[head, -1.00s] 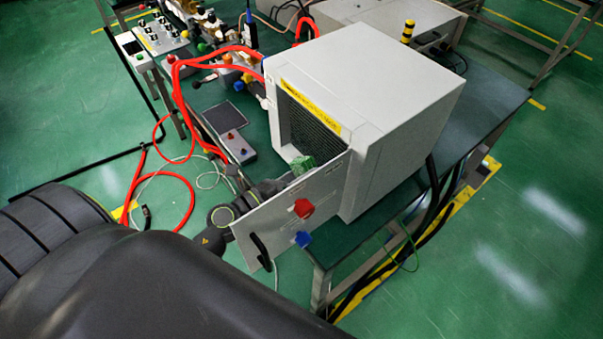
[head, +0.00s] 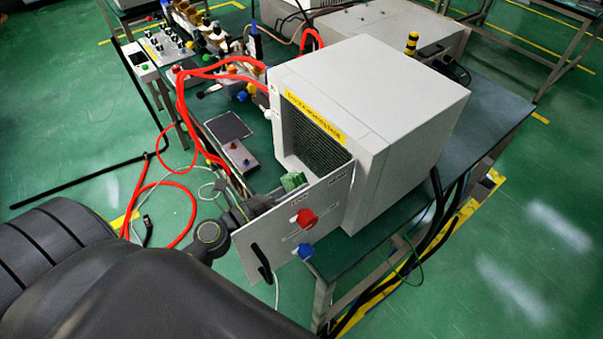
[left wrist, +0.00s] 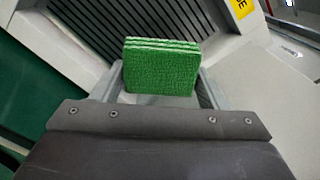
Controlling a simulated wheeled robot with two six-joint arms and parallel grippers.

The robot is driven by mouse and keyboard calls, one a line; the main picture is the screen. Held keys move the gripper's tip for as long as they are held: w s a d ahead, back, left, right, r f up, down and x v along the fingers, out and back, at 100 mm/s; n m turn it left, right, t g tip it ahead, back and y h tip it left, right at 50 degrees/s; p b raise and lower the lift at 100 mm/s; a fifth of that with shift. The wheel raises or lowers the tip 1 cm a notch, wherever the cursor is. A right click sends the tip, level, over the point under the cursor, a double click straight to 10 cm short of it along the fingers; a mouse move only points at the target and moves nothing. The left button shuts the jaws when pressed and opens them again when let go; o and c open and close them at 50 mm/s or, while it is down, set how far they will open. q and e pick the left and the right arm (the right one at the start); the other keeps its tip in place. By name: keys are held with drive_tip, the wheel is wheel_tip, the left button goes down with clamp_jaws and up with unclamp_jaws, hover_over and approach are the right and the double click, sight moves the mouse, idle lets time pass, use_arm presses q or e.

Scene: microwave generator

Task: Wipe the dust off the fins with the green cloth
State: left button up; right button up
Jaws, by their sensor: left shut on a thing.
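The grey cabinet (head: 400,110) stands on the table with its front panel swung open. The dark fins (head: 318,135) show inside its opening, under a yellow label, and also at the top left of the left wrist view (left wrist: 105,22). The folded green cloth (left wrist: 160,68) is between the fingers of my left gripper (left wrist: 160,88), in front of the fins. In the head view the cloth (head: 292,181) shows just above the open panel's edge, and the panel hides part of my gripper. I cannot tell whether the cloth touches the fins. My right gripper is not in view.
The open panel (head: 290,220) with red and blue knobs stands close to my left arm. Red cables (head: 180,120) and a small control box (head: 238,155) lie left of the cabinet.

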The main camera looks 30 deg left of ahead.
use_arm(q)
drive_tip(key=w+a+f+b, duration=0.3)
drive_tip(key=a+f+b, duration=0.1)
drive_tip(key=a, duration=0.1)
drive_tip(key=b, duration=0.3)
approach(305, 151)
drive_tip(key=shift+p+x, duration=1.65)
drive_tip(key=shift+x, duration=0.65)
drive_tip(key=shift+w+a+f, duration=0.1)
drive_tip(key=shift+a+f, duration=0.05)
drive_tip(key=shift+p+x, duration=0.3)
drive_tip(key=shift+x, duration=0.7)
